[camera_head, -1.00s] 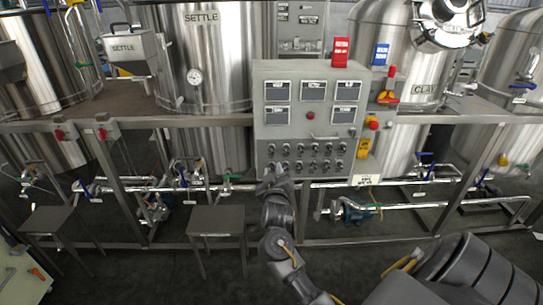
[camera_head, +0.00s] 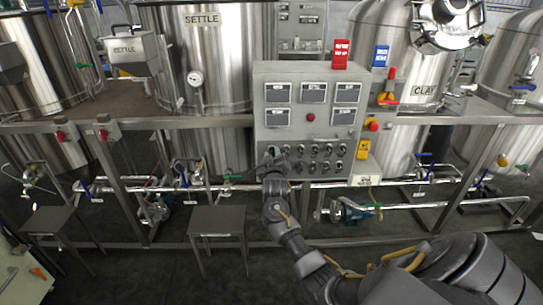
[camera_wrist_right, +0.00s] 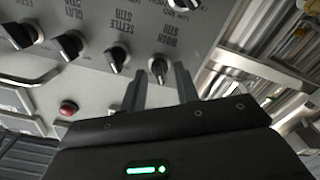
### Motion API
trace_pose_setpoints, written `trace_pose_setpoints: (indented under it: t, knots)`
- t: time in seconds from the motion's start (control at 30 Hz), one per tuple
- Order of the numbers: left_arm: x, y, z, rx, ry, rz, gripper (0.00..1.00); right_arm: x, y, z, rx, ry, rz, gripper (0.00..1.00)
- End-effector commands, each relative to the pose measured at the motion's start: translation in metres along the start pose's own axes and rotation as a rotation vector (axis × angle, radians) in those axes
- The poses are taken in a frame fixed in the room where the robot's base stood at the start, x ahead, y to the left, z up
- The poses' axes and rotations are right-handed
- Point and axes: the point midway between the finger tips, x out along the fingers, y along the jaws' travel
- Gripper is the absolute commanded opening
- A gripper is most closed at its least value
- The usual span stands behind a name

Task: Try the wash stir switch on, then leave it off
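The grey control panel (camera_head: 285,130) carries rows of dark knobs below its screens. In the right wrist view the wash stir switch (camera_wrist_right: 158,66), a black knob under the label "WASH STIR", shows between and just beyond my right gripper's two fingertips. My right gripper (camera_wrist_right: 161,74) is open, with a clear gap between its fingers; I cannot tell whether either finger touches the knob. In the head view the right gripper (camera_head: 271,158) is at the panel's lower left and covers the knobs there. My left gripper is not in view.
In the right wrist view the settle stir knob (camera_wrist_right: 117,58) sits close beside the left finger, with more knobs further left and a red button (camera_wrist_right: 68,107). In the head view a red-and-yellow emergency button (camera_head: 373,125) is on the panel's right. Pipes run below the panel.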

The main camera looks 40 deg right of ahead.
Motion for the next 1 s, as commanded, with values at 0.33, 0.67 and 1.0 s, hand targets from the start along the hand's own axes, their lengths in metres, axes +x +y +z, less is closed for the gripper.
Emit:
trace_pose_setpoints:
  t: [0.33,0.67,1.0]
  knots:
    - [0.0001,0.0000,-0.0008,0.000,0.001,0.000,0.69,0.0000,-0.0003,-0.0002,0.000,0.000,0.000,0.13]
    - [0.0002,0.0002,-0.0019,-0.001,0.003,0.000,0.69,-0.0008,-0.0021,-0.0008,0.004,0.001,-0.002,0.00]
    - [0.0009,0.0002,-0.0019,-0.002,0.003,0.000,0.69,-0.0005,-0.0019,-0.0002,0.128,0.000,-0.002,0.00]
